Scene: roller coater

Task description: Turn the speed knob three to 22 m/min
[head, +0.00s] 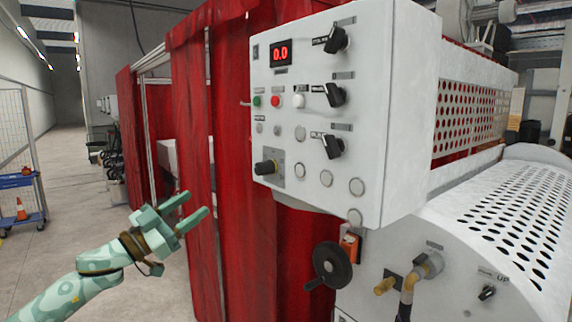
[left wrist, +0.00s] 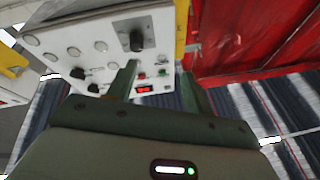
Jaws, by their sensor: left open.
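A white control panel (head: 345,150) carries a red-lit display (head: 281,52) reading 0.0. Three black pointer knobs stand in a column on its right: top (head: 337,40), middle (head: 334,95) and lower (head: 332,146). A black knob on a grey plate (head: 266,167) sits at the lower left; it also shows in the left wrist view (left wrist: 133,41). The labels are too small for me to tell which knob is speed knob three. My left gripper (head: 198,203) is open and empty, left of and below the panel, apart from it. My right gripper is out of view.
Red curtains (head: 190,150) hang behind the gripper and beside the panel. Below the panel are a black handwheel (head: 331,265) and a brass pipe fitting (head: 428,266). A perforated white cover (head: 500,220) is at right.

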